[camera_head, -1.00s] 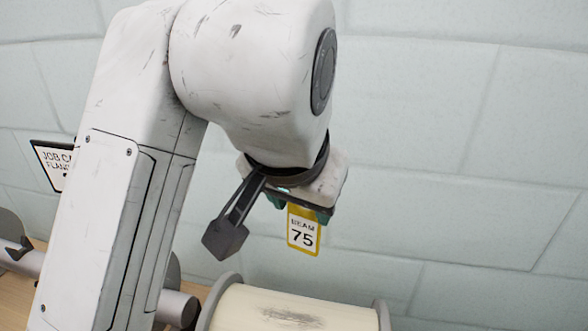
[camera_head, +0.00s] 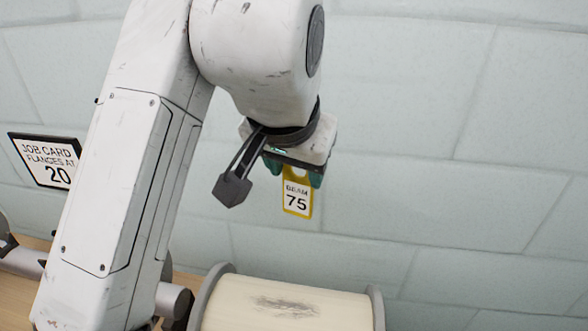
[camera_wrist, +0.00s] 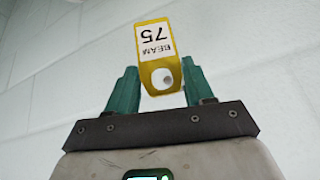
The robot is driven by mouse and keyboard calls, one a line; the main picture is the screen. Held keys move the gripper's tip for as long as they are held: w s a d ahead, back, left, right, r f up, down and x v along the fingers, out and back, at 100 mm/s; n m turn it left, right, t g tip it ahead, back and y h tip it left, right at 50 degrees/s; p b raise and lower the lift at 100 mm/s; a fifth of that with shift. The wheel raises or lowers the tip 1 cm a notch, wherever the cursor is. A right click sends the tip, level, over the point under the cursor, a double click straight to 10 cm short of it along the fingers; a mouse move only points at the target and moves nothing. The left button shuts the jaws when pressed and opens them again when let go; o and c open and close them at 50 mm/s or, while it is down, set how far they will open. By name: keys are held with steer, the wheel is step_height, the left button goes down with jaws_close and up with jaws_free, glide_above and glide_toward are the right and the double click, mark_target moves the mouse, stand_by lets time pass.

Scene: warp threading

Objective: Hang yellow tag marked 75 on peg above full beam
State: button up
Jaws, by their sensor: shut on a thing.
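The yellow tag (camera_head: 297,198) has a white label reading BEAM 75 and hangs below my gripper (camera_head: 293,174) in the head view. In the wrist view, the green fingers of my gripper (camera_wrist: 160,86) are shut on the tag (camera_wrist: 156,45) near its holed end. A small pale round shape shows in the hole; I cannot tell whether it is the peg. The full beam (camera_head: 285,303), a cream-wound roll between grey flanges, lies below the tag, with a clear gap. No peg can be made out in the head view.
A job card (camera_head: 45,162) reading FLANGES AT 20 is at the left, partly beside my arm. A grey shaft (camera_head: 22,262) runs at lower left over a wooden surface. The pale block wall (camera_head: 440,150) fills the background; the space right of my gripper looks clear.

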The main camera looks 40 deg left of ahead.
steer(key=shift+w+a+f, duration=0.1)
steer(key=shift+w+a, duration=0.3)
steer(key=shift+w, duration=0.25)
steer(key=shift+w+a, duration=0.35)
steer(key=shift+w, duration=0.3)
steer(key=shift+w+a+f, duration=0.1)
steer(key=shift+w+a, duration=0.3)
steer(key=shift+w, duration=0.25)
steer(key=shift+w+a+f+p, duration=0.35)
steer(key=shift+w+f+p, duration=0.15)
steer(key=shift+p, duration=0.3)
steer(key=o, duration=1.4)
steer(key=b+v, duration=0.1)
steer(key=v, duration=0.9)
steer(key=shift+s+d+r, duration=0.15)
steer(key=shift+d+r, duration=0.05)
steer(key=shift+r, duration=0.05)
